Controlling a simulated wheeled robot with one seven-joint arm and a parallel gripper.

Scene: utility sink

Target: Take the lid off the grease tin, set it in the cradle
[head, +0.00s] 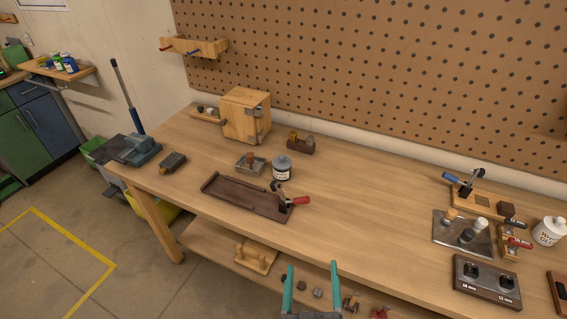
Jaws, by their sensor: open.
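A small tin (282,170) with a grey lid and a white label stands upright on the bench, behind the long dark brown tray; its label is too small to read. The lid (281,161) sits on top of it. No part is clearly the cradle; a wooden holder with upright pegs (257,256) lies on the lower shelf. My gripper (312,266) is open and empty at the bottom of the view, in front of the bench, well away from both tins.
The dark brown tray (225,190) lies in front of the grey-lidded tin, with a red-handled clamp (290,199) at its right end. A small box (251,164) sits close left of the tin. A wooden cabinet (245,115) stands behind. The bench middle is clear.

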